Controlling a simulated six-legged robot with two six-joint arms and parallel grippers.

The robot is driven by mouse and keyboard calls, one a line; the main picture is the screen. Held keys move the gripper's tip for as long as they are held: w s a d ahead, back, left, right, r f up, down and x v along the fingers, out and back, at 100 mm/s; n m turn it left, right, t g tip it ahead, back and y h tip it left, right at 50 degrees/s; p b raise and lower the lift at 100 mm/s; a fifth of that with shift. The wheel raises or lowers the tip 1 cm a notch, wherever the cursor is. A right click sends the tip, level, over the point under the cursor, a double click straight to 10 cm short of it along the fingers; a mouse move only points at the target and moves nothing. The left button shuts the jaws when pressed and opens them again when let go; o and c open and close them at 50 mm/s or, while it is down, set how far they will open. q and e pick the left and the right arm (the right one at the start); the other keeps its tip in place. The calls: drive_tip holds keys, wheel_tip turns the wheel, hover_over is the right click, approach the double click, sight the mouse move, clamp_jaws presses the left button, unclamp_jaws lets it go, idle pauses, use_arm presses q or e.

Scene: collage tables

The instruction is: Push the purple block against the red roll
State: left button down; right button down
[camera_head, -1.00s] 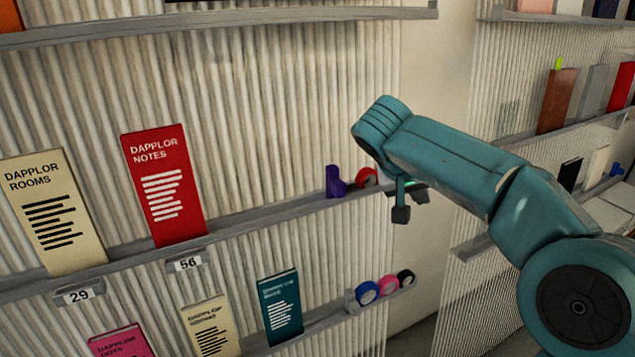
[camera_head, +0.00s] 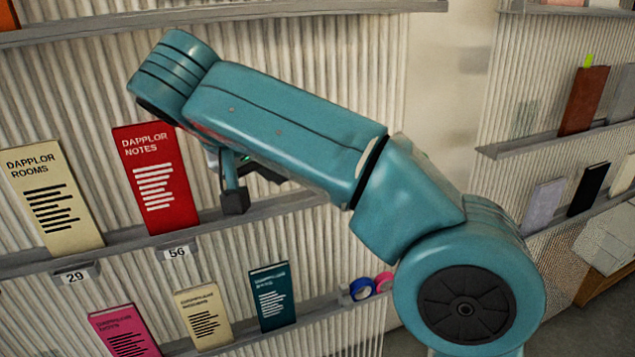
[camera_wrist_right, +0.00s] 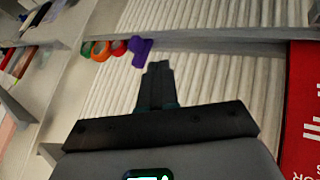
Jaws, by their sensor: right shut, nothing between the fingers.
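The purple block (camera_wrist_right: 140,48) shows in the right wrist view on a shelf, beside the red roll (camera_wrist_right: 118,48). I cannot tell whether the two touch. In the head view both are hidden behind my right arm. My right gripper (camera_wrist_right: 158,68) is shut and empty. In the wrist view its fingertips appear just below and to the right of the purple block, on the side away from the red roll, with no clear contact. In the head view the gripper is mostly hidden by the arm. My left gripper is not in view.
A green roll (camera_wrist_right: 87,48) and an orange one (camera_wrist_right: 101,51) stand past the red roll. The red book (camera_head: 158,180) and the cream book (camera_head: 50,195) lean on the shelf at left. A lower shelf holds more books and a blue roll (camera_head: 361,289). Ribbed wall backs the shelves.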

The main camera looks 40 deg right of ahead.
drive_tip(key=s+d+r+x, duration=0.1)
drive_tip(key=d+x, duration=0.1)
drive_tip(key=x, duration=0.9)
drive_tip(key=shift+p, duration=0.35)
drive_tip(key=shift+s+d, duration=0.1)
drive_tip(key=d, duration=0.2)
drive_tip(key=s+d+b, duration=0.1)
drive_tip(key=d, duration=0.1)
drive_tip(key=shift+d, duration=0.3)
drive_tip(key=shift+a+r, duration=0.1)
